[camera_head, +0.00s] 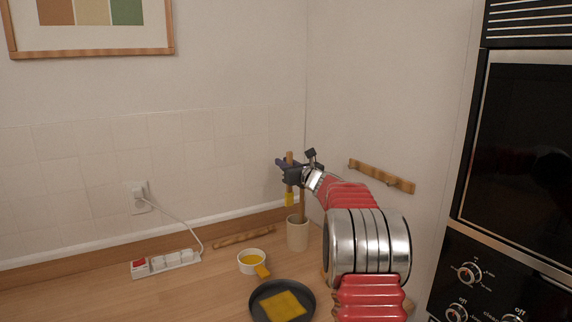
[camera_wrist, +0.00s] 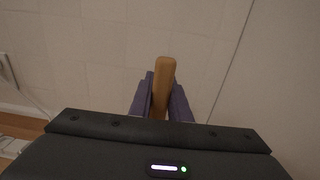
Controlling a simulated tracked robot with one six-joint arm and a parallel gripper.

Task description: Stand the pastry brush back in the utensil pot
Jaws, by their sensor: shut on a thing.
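My gripper (camera_head: 288,172) is shut on the wooden handle of the pastry brush (camera_head: 290,199). The brush hangs upright with its yellow bristle end down. In the wrist view the brush's handle (camera_wrist: 165,75) stands between the two purple fingers (camera_wrist: 163,98). The cream utensil pot (camera_head: 297,235) stands on the counter against the back corner. A wooden utensil (camera_head: 302,208) stands in it. The bristle end appears just above the left part of the pot's rim; its depth relative to the opening is hard to tell. The pot is out of sight in the wrist view.
A white bowl (camera_head: 245,267) of yellow liquid, with a yellow piece (camera_head: 262,271) at its front, stands left of the pot. A dark pan (camera_head: 256,303) holds a yellow slab (camera_head: 283,306). A power strip (camera_head: 167,264) lies left. A wooden rail (camera_head: 381,177) and oven (camera_head: 500,200) are right.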

